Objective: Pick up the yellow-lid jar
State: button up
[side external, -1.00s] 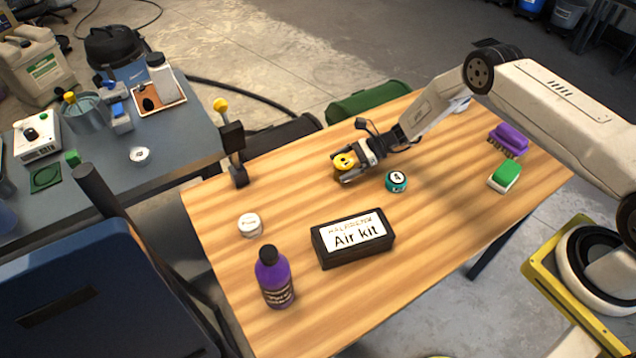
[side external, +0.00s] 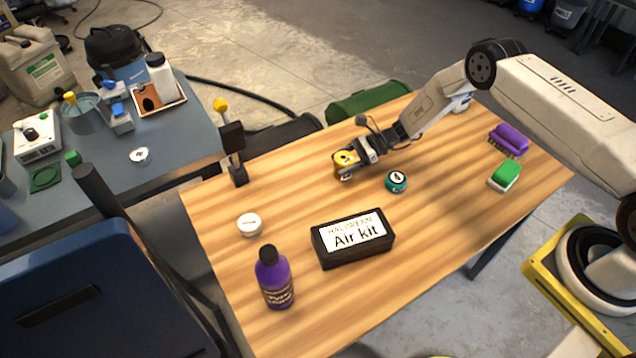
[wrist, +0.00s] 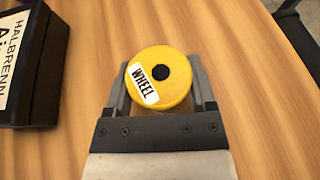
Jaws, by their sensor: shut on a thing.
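The yellow-lid jar (side external: 345,158) is at the far middle of the wooden table in the side view. In the wrist view the yellow-lid jar (wrist: 160,77) shows its round lid with a dark centre spot and a white "WHEEL" label. My gripper (side external: 347,170) is shut on the jar, one finger on each side. In the wrist view my gripper (wrist: 163,90) has its fingers left and right of the jar, and the lid hides most of the jar's body. I cannot tell whether the jar touches the table.
A teal-sided jar (side external: 396,181) stands close to the right of my gripper. A black Air kit box (side external: 352,240), a white-lid jar (side external: 249,225) and a purple bottle (side external: 273,278) stand nearer the front. The wooden table (side external: 430,245) is clear at front right.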

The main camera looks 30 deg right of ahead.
jog(key=shift+r, duration=0.45)
jog(key=s+d+r, duration=0.1)
jog(key=s+r, duration=1)
jog(key=s, duration=0.3)
jog(key=shift+d, duration=0.25)
jog(key=shift+a, duration=0.1)
